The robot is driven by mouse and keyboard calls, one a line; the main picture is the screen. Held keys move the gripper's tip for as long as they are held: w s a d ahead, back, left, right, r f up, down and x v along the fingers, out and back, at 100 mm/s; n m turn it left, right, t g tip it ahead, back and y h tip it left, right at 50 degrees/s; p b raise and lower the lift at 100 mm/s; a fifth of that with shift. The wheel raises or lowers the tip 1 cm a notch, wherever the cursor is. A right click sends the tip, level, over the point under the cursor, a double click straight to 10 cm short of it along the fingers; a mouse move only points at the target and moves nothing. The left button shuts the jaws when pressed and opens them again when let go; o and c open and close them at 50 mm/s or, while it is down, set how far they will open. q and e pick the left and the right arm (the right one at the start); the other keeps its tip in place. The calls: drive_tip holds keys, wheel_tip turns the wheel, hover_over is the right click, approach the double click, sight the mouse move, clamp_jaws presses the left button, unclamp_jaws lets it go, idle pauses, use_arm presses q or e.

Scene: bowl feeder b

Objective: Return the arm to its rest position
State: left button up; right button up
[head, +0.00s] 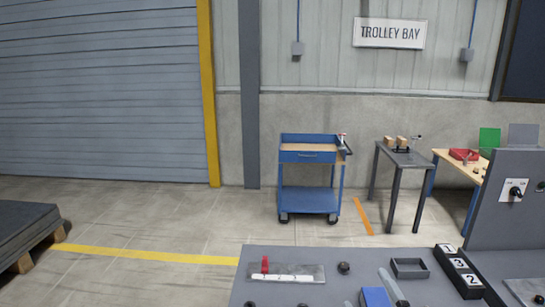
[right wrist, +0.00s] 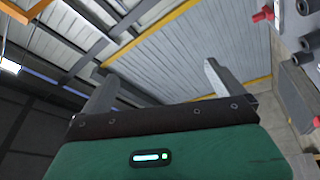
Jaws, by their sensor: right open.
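My right gripper (right wrist: 160,78) is open in the right wrist view. Its two grey fingers stand wide apart with nothing between them, and only the ceiling and a shutter show behind. In the head view my right gripper (head: 371,289) shows only as pale fingertips at the bottom edge, over the near grey bench (head: 320,257). A blue block (head: 375,298) shows between the fingertips there; I cannot tell its distance from them. The rest of my right arm is hidden below the picture. My left gripper is in neither view.
The bench holds a grey plate (head: 312,272) with a red clip, a dark open tray (head: 409,268), a numbered block (head: 459,272) and an upright grey panel (head: 508,200) at right. A blue trolley (head: 310,178) stands by the wall. Floor at left is clear up to a pallet (head: 28,235).

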drive_tip(key=s+d+f+m+g+h, duration=0.1)
drive_tip(key=s+f+m+g, duration=0.1)
drive_tip(key=f, duration=0.3)
drive_tip(key=s+d+f+m+g+h, duration=0.2)
drive_tip(key=s+f+m+g, duration=0.1)
drive_tip(key=f+m, duration=0.1)
drive_tip(key=s+d+f+m+g+h, duration=0.2)
drive_tip(key=s+f+m+g, duration=0.1)
drive_tip(key=f, duration=0.3)
drive_tip(key=shift+s+f, duration=0.25)
drive_tip(key=shift+s, duration=0.05)
drive_tip(key=s+a+f+m+g+y, duration=0.15)
drive_tip(key=s+f+g, duration=0.25)
drive_tip(key=s, duration=0.4)
drive_tip(key=s+f+m+g, duration=0.3)
drive_tip(key=s+f+g, duration=0.2)
drive_tip(key=s, duration=0.3)
wheel_tip(320, 180, down, 31)
drive_tip(key=s+d+f+g, duration=0.2)
drive_tip(key=s+d+f, duration=0.1)
drive_tip(key=s+f, duration=1.6)
drive_tip(key=shift+s+d+f+n, duration=0.15)
drive_tip(key=shift+s+f+n, duration=0.15)
drive_tip(key=shift+s+n, duration=0.15)
